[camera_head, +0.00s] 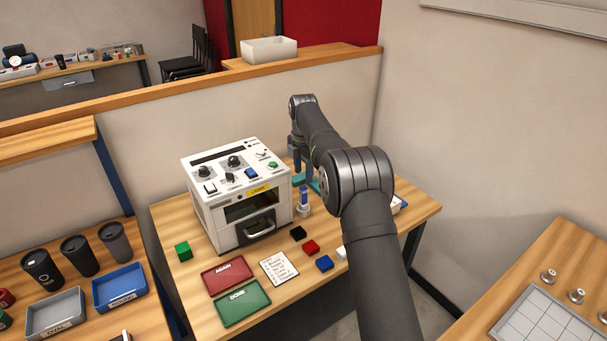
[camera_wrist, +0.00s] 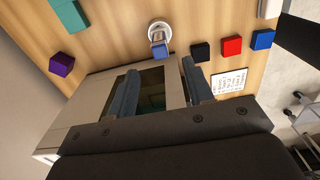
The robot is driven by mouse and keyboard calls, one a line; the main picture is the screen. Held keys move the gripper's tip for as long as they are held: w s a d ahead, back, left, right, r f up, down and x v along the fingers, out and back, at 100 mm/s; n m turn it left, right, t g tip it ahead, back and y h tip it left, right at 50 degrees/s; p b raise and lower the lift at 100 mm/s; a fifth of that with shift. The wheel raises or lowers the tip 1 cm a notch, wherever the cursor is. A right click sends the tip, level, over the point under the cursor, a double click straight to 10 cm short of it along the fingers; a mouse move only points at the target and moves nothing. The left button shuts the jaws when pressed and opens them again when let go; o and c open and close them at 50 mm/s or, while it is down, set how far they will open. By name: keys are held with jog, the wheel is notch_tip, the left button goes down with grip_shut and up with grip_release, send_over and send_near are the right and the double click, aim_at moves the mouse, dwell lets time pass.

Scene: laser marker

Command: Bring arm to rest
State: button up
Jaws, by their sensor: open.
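My arm reaches over the table from the lower right in the head view. My gripper (camera_head: 297,165) hangs near the right rear of the white laser marker (camera_head: 238,197), partly hidden by my arm. In the wrist view my gripper (camera_wrist: 160,88) is open, with its two blue-grey fingers apart and nothing visible held between them. The laser marker (camera_wrist: 98,88) lies beyond the fingers, with its dark window showing between them. A small white stand with a blue top (camera_head: 304,201) is just right of the machine; it also shows in the wrist view (camera_wrist: 159,38).
Black (camera_head: 298,233), red (camera_head: 311,247), blue (camera_head: 324,263) and green (camera_head: 183,251) blocks lie on the table. A red tray (camera_head: 229,275), a green tray (camera_head: 243,303) and a written card (camera_head: 279,268) are in front. A purple block (camera_wrist: 61,64) shows in the wrist view.

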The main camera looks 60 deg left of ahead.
aim_at(303, 198)
notch_tip(303, 198, down, 12)
jog(key=shift+f, duration=0.25)
jog(key=shift+r, duration=2.2)
jog(key=shift+f, duration=1.6)
notch_tip(303, 198, up, 11)
jog(key=shift+r, duration=0.15)
